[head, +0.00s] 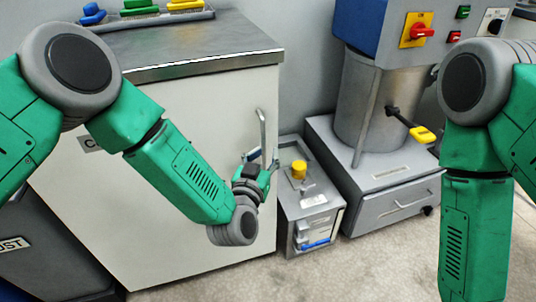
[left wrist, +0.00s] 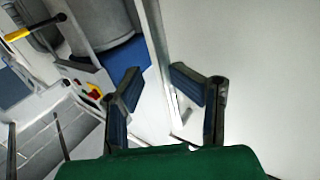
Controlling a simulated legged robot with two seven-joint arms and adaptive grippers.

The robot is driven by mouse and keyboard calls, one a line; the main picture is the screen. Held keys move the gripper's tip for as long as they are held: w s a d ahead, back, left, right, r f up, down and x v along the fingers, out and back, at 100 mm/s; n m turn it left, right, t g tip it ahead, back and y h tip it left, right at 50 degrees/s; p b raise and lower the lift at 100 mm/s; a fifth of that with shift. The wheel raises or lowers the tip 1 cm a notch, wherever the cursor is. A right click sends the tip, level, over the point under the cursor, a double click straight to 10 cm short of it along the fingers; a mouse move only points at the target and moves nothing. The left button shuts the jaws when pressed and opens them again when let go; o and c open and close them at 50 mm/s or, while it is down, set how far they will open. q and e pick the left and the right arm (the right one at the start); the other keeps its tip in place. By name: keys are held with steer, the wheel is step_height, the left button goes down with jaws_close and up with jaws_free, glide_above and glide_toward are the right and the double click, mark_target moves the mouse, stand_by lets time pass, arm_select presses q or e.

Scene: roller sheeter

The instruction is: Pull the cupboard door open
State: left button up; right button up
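The cupboard door (head: 165,190) is a large pale panel under a steel top, and it looks shut. Its upright metal handle (head: 263,130) is near the door's right edge. My left gripper (head: 262,165) is at the lower part of this handle. In the left wrist view my left gripper (left wrist: 155,76) has its two blue-padded fingers spread apart. The pale door (left wrist: 250,60) fills the right side there, and a narrow upright bar, seemingly the handle, shows between the fingers. I cannot tell if either finger touches it. My right gripper is out of view.
A grey box with a yellow knob (head: 299,169) stands just right of the cupboard. Further right is a machine with a steel drum (head: 373,105) on a drawer base (head: 395,195). The floor (head: 330,275) in front is clear.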

arm_select(q)
steer(key=shift+w+a, duration=0.15)
steer(key=shift+w, duration=0.65)
steer(key=shift+d, duration=0.45)
jaws_close()
steer(key=c, duration=0.5)
jaws_free()
steer(key=shift+a, duration=0.3)
steer(key=o, duration=0.5)
steer(key=shift+a, duration=0.4)
steer(key=shift+s+d, duration=0.1)
steer(key=shift+d, duration=0.15)
steer(key=shift+s, duration=0.35)
steer(key=v, duration=1.1)
steer(key=shift+a, duration=0.2)
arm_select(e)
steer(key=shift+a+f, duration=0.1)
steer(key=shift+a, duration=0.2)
